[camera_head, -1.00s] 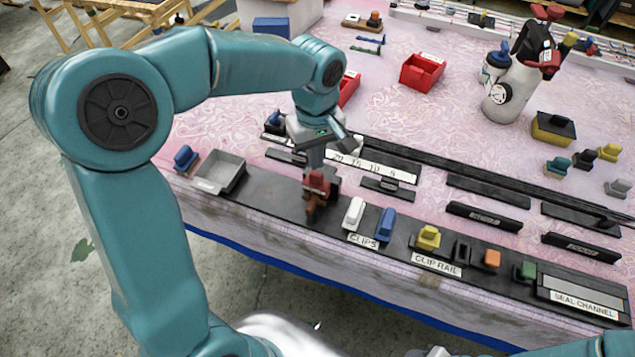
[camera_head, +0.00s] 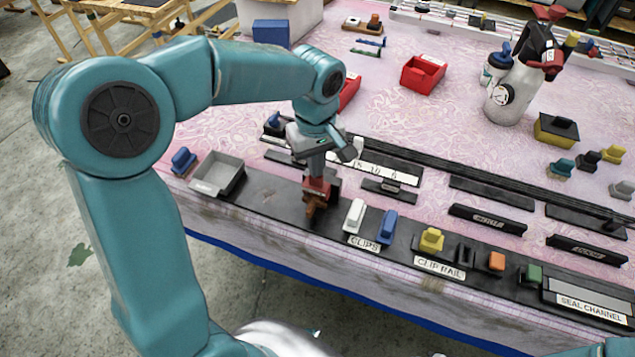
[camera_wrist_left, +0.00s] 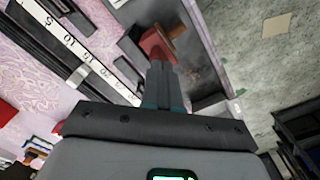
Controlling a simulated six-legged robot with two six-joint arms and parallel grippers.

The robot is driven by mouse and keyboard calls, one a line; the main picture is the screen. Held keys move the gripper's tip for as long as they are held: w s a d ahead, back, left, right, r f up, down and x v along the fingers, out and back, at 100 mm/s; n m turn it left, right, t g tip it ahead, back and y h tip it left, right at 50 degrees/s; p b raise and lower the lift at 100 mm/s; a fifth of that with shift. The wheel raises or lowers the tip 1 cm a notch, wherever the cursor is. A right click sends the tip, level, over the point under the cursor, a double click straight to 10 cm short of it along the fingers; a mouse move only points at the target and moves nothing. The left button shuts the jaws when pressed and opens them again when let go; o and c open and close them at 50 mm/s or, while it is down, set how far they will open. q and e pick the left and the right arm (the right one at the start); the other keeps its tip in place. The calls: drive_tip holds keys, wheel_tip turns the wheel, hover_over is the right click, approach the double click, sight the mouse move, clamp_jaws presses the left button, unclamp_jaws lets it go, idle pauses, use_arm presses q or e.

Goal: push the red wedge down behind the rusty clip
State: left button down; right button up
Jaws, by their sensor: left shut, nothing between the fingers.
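The rusty brown clip (camera_head: 313,205) stands on the dark clip rail (camera_head: 270,190), left of a white clip. The red wedge (camera_head: 317,186) is at the top of the clip, on its far side. My left gripper (camera_head: 316,175) is shut and points down onto the wedge, its tips at or very close to the wedge's top. In the left wrist view the shut fingers (camera_wrist_left: 158,68) meet the red wedge (camera_wrist_left: 154,44), with the rusty clip (camera_wrist_left: 174,32) beside it. How deep the wedge sits is hidden. My right gripper is not seen.
White (camera_head: 354,215), blue (camera_head: 387,227) and yellow (camera_head: 431,239) clips stand to the right along the rail. A grey tray (camera_head: 218,174) is at its left end. A ruler strip (camera_head: 385,168) and dark bars lie behind. A red bin (camera_head: 422,73) stands farther back.

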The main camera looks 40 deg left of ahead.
use_arm(q)
drive_tip(key=shift+f+b, duration=1.25)
drive_tip(key=shift+f, duration=0.45)
drive_tip(key=shift+r, duration=0.2)
wheel_tip(320, 180, up, 8)
drive_tip(key=p, duration=0.6)
drive_tip(key=shift+p, duration=0.35)
drive_tip(key=shift+f, duration=0.1)
